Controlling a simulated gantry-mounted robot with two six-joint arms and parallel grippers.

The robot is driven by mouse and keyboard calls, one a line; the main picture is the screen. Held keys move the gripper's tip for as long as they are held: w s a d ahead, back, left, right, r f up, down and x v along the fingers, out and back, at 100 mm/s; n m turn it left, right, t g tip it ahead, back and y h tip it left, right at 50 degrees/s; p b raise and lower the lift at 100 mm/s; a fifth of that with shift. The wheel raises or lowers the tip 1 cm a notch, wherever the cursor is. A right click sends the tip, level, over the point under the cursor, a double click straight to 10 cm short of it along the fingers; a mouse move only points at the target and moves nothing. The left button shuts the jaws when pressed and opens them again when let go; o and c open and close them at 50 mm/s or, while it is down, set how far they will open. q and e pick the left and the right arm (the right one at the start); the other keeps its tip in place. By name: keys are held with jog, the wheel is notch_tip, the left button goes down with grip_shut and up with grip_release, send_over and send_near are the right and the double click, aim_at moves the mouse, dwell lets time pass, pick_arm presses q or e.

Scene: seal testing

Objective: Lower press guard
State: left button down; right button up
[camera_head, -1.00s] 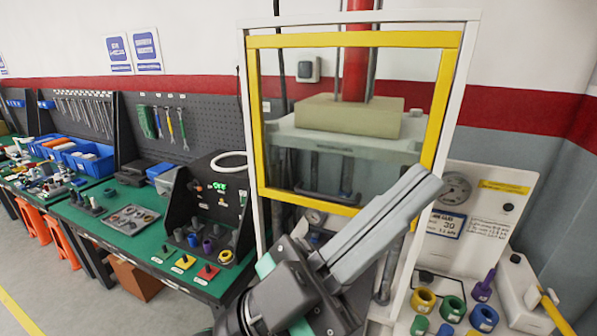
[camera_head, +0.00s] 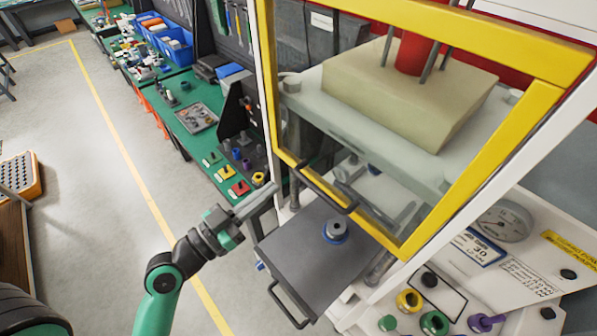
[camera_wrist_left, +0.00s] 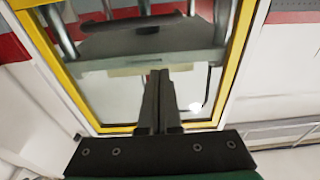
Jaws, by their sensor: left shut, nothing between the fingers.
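The press guard is a clear panel in a yellow frame (camera_head: 450,36), standing upright in the white press frame. Its frame also shows in the left wrist view (camera_wrist_left: 58,75). A dark bar handle (camera_head: 325,191) sits at the guard's lower edge, above the grey tray. My left gripper (camera_head: 275,188) is shut and empty, just left of that handle in the head view; I cannot tell whether it touches anything. In the left wrist view its shut fingers (camera_wrist_left: 160,75) point at the panel. My right gripper is not in view.
A grey tray (camera_head: 290,265) with a front handle (camera_head: 285,306) sticks out below the guard, bearing a blue-grey round part (camera_head: 336,230). A gauge (camera_head: 505,222) and coloured rings are at right.

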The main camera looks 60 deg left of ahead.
pick_arm(q)
jog(key=x, duration=0.2)
jog(key=p, duration=0.3)
send_near(321, 148)
jog(key=x, duration=0.4)
jog(key=shift+w, duration=0.2)
jog(key=f+b, duration=0.1)
jog(key=f, duration=0.1)
jog(key=s+f+b, duration=0.1)
jog(key=f, duration=0.1)
jog(key=shift+f, duration=0.2)
jog(key=shift+f, duration=0.1)
notch_tip(321, 148, down, 26)
jog(key=b, duration=2.7)
